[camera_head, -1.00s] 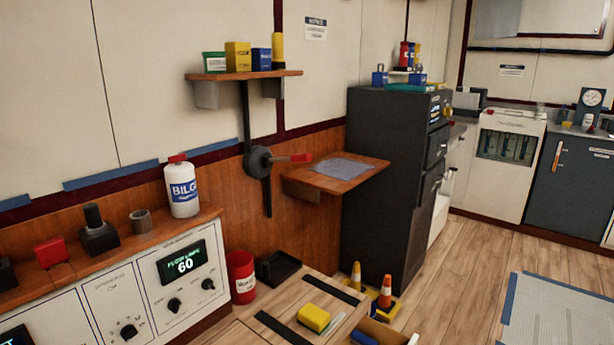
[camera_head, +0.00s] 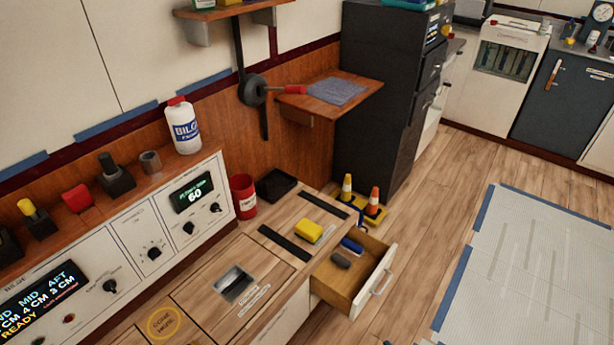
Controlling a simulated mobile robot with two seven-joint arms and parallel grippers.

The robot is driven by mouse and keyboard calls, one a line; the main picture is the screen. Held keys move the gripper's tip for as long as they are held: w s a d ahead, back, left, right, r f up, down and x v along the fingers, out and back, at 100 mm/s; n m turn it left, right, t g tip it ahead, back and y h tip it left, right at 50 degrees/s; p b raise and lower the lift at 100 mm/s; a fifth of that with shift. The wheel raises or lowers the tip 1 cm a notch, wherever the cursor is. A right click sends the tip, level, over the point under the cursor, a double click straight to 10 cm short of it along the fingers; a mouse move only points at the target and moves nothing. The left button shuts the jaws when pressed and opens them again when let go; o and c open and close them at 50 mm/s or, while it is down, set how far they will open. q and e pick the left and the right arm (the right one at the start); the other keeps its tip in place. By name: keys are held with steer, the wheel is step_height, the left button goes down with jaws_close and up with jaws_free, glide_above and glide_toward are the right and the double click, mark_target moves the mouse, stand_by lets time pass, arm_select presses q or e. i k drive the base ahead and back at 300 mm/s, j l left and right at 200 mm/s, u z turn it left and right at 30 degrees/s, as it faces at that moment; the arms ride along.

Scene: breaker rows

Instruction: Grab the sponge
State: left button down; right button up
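A yellow block that looks like the sponge (camera_head: 308,231) lies on the wooden counter top (camera_head: 262,262), between two black strips and left of the open drawer. A small pale item lies against its right side. Neither of my grippers shows in the head view, so nothing is seen holding the sponge.
An open drawer (camera_head: 386,288) at the counter's right holds a blue item (camera_head: 351,245) and a dark grey item (camera_head: 341,260). Behind the sponge stand a red can (camera_head: 243,196), a black tray (camera_head: 276,185) and small cones (camera_head: 373,203). A control panel (camera_head: 150,245) lines the left.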

mark_target(307, 230)
steer(key=i+l+z, duration=0.25)
steer(key=l, duration=0.25)
steer(key=i+l+z, duration=0.25)
steer(key=i, duration=0.15)
steer(key=i+z, duration=0.25)
steer(key=i, duration=0.15)
